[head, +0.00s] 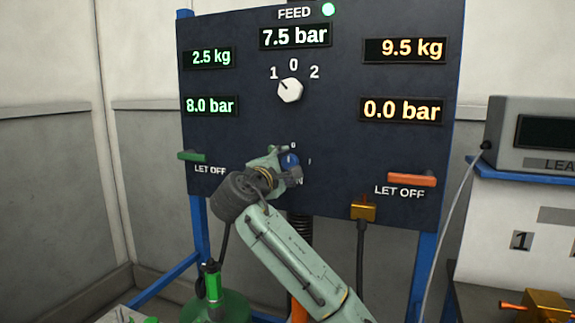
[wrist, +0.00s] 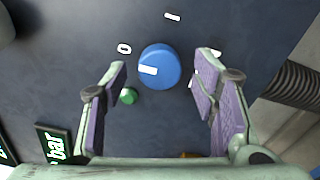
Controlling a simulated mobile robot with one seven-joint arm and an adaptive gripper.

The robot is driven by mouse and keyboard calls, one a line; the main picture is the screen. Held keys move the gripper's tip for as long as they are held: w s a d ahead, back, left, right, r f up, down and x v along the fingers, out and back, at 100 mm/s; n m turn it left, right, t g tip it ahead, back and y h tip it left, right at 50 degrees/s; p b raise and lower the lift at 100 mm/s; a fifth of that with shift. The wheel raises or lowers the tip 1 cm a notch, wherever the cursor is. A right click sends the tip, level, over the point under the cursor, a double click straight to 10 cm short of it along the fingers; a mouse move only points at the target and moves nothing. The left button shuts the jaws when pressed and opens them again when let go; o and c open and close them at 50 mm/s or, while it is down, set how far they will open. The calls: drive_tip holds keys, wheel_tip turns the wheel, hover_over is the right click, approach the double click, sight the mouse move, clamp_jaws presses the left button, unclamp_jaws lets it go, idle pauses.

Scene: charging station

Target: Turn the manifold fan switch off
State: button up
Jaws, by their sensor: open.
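The round blue fan switch (wrist: 159,67) sits on the dark panel in the wrist view, with a white mark pointing left, on the side of the printed 0 rather than the I. Whether the fingertips reach down around the switch is hard to tell. A small green lamp or button (wrist: 128,96) lies by the left finger; I cannot tell if it is lit.
On the panel (head: 340,150) a white selector knob (head: 290,90) is above, a green lever (head: 191,156) left and an orange lever (head: 411,179) right. A brass fitting with a hose (head: 363,208) hangs below. A ribbed hose (wrist: 295,88) is right in the wrist view.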

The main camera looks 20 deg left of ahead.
drive_tip(key=s, duration=1)
drive_tip(key=shift+s+a, duration=0.2)
drive_tip(key=shift+s, duration=0.15)
